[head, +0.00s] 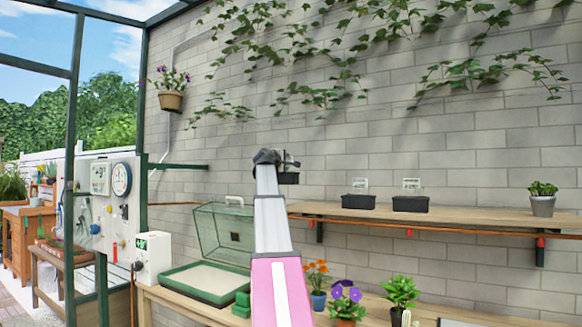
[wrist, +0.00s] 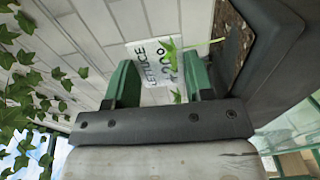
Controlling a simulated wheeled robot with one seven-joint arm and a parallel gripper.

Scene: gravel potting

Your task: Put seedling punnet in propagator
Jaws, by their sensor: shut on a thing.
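My gripper (head: 268,157) is raised in front of the brick wall, shut on a dark seedling punnet (head: 288,178). In the wrist view the gripper's green fingers (wrist: 160,80) are beside the punnet's dark wall (wrist: 278,50), which shows brown soil, a green seedling and a white label (wrist: 155,60) reading "LETTUCE" and "+20". The finger contact is partly hidden. The propagator's green base (head: 172,287) with a pale bed sits on the bench, below and left of the gripper. Its clear lid (head: 223,232) stands open behind it.
Two more dark punnets (head: 358,202) (head: 411,204) with labels stand on the wall shelf (head: 470,218), beside a potted plant (head: 542,200). A white box (head: 152,258) stands left of the propagator.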

